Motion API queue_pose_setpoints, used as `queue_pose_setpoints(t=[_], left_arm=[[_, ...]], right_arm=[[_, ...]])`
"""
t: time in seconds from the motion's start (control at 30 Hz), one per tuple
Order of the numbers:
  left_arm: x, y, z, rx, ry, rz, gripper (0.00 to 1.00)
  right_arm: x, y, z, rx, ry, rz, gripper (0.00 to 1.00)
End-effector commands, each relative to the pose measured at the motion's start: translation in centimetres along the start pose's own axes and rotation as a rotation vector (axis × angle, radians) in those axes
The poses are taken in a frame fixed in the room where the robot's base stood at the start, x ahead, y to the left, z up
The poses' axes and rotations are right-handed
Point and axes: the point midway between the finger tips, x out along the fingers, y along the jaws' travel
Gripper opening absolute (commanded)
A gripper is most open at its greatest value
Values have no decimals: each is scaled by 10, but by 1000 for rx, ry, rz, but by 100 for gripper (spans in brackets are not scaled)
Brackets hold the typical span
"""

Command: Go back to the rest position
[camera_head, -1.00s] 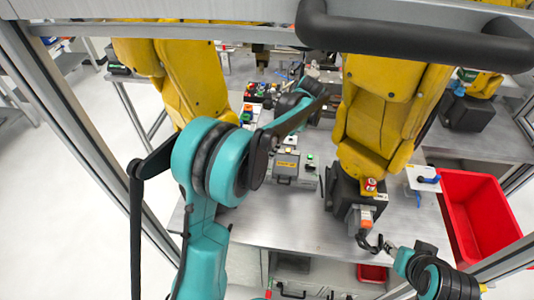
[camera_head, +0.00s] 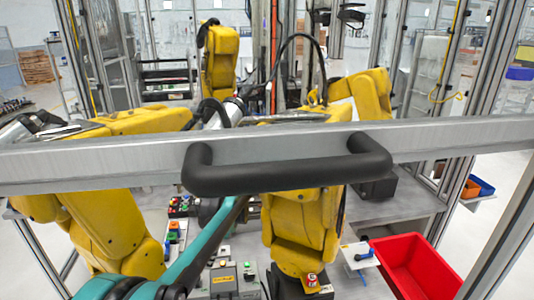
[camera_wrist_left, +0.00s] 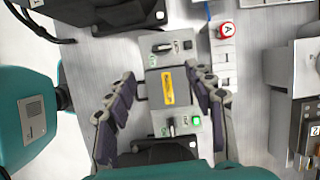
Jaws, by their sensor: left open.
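The fingers are over a grey control box (camera_wrist_left: 167,90) with a yellow label, lying on the metal table; I cannot tell the height. In the head view my teal left arm (camera_head: 205,250) comes up from the lower left, and its far end is lost behind the rail and black handle. The grey box also shows in the head view (camera_head: 224,284). My right gripper is not in view.
A metal rail with a black handle (camera_head: 290,174) crosses the head view. Yellow industrial arms (camera_head: 300,230) stand close around the table. A red bin (camera_head: 377,245) stands at the right. A red emergency button (camera_wrist_left: 227,30) is beside the grey box.

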Motion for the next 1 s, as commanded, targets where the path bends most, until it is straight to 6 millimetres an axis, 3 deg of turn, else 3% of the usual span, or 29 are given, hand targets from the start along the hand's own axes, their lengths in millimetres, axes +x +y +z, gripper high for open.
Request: queue_pose_setpoints(t=[0.37,0.7,0.83,1.0], left_arm=[[-20,100,23,-528,290,-156,53],[7,196,18,-1066,651,-174,53],[20,217,13,-1207,756,-154,53],[29,228,10,-1296,822,-135,53]], right_arm=[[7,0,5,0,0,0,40],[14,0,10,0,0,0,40],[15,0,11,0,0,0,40],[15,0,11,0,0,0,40]])
